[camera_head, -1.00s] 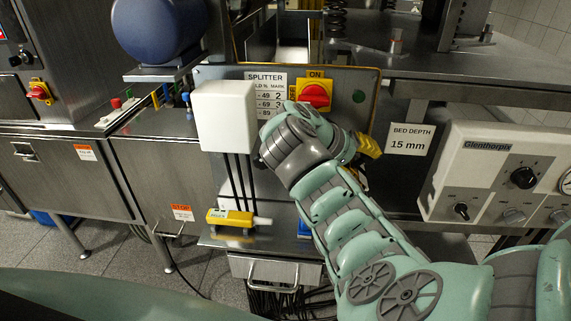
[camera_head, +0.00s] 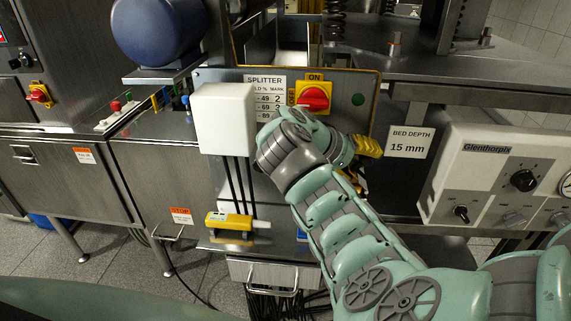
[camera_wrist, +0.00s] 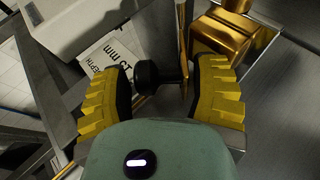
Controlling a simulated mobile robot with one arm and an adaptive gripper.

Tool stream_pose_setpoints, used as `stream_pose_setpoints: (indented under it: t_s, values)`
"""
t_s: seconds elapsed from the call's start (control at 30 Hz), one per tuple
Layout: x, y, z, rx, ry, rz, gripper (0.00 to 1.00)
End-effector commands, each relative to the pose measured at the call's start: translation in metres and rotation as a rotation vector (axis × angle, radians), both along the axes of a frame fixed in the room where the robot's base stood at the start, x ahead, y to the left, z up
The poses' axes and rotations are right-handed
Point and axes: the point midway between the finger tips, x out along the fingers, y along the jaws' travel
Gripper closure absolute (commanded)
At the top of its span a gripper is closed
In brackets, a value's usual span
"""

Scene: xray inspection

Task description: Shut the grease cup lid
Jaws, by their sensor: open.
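The brass grease cup (camera_wrist: 222,32) is at the upper right of the wrist view. Its lid (camera_wrist: 184,45) seems to be the thin brass plate seen nearly edge-on beside the cup, standing up. A black knob (camera_wrist: 147,77) on a short stem sticks out from the plate to the left. My gripper (camera_wrist: 164,75) is open, with one yellow finger on each side of the knob and plate. The knob is close to the left finger; I cannot tell whether they touch. In the head view my arm hides the cup and lid, and only a yellow finger (camera_head: 367,146) shows.
The splitter panel (camera_head: 370,90) with a red and yellow switch (camera_head: 314,96) stands behind my wrist. A white box (camera_head: 224,119) with cables is left of it. A bed depth sign (camera_head: 409,142) and a control box (camera_head: 500,170) are to the right.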

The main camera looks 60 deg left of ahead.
Motion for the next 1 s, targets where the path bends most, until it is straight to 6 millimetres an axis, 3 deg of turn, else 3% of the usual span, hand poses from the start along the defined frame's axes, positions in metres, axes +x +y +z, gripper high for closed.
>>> stream_pose_setpoints:
  t_s: [0.37, 1.0]
  values:
    - [0.004, -0.003, 0.004, 0.045, 0.051, -0.002, 0.39]
    - [0.018, -0.015, 0.004, 0.273, 0.318, -0.007, 0.39]
